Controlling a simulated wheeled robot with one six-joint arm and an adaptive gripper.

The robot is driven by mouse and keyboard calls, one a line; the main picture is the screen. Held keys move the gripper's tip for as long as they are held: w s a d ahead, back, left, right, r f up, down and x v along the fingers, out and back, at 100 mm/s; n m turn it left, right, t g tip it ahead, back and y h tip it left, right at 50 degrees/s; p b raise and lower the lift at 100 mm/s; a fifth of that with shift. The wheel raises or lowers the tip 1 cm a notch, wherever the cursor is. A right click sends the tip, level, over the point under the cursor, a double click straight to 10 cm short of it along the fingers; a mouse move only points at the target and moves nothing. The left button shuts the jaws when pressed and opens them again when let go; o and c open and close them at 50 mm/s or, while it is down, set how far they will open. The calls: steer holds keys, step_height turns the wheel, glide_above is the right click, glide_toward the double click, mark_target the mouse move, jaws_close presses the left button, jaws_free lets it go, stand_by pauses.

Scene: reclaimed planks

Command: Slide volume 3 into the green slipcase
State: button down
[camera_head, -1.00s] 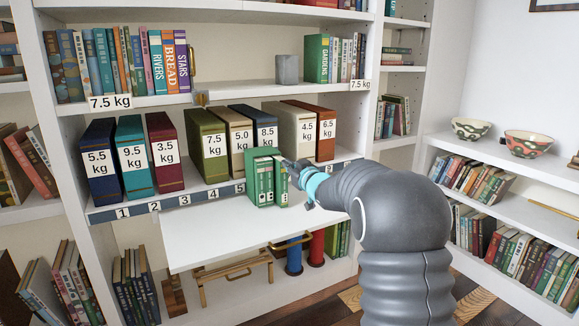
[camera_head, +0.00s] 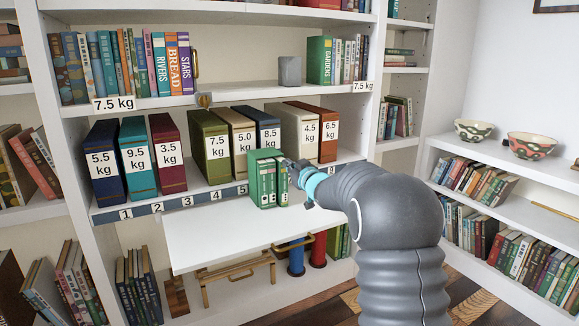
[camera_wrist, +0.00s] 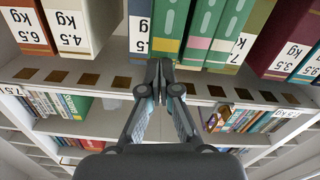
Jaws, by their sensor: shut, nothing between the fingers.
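The green slipcase (camera_head: 253,185) stands upright at the front edge of the middle shelf, above the white pull-out board. Green volumes with small pale labels show at its front, and one narrow green volume (camera_head: 283,180) is at its right side. I cannot read their numbers. My gripper (camera_head: 291,166) is shut and empty, right beside that volume's front. In the upside-down wrist view, green spines (camera_wrist: 200,35) with pale bands stand beyond my gripper (camera_wrist: 165,64), whose closed tips are close to the nearest green spine (camera_wrist: 167,35). Contact cannot be told.
Weight-labelled boxes stand behind and left of the slipcase, including an olive 7.5 kg box (camera_head: 208,145) and a grey-white 4.5 kg box (camera_head: 303,130). The white pull-out board (camera_head: 225,240) below is clear. Patterned bowls (camera_head: 531,145) stand on the right shelf.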

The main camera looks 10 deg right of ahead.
steer(key=shift+w+a, duration=0.2)
steer(key=shift+w, duration=0.45)
steer(key=shift+s, duration=0.15)
steer(key=v, duration=1.4)
steer(key=s+d+f+m+g+h, duration=0.25)
steer(key=d+f+h, duration=0.3)
steer(key=f, duration=0.35)
steer(key=s+d+f+m+g+h, duration=0.25)
steer(key=s+f+g, duration=0.2)
steer(key=s, duration=0.45)
steer(key=s+a+r+g, duration=0.1)
steer(key=s+a, duration=0.2)
steer(key=s, duration=0.7)
steer(key=s+a+r+g+y, duration=0.1)
steer(key=s+a, duration=0.3)
steer(key=s, duration=0.7)
steer(key=s+a+r+g+y, duration=0.1)
steer(key=s+a, duration=0.3)
steer(key=s, duration=0.6)
steer(key=shift+s+a+r+m+g, duration=0.3)
steer(key=shift+s+r+g, duration=0.15)
steer(key=shift+g, duration=0.35)
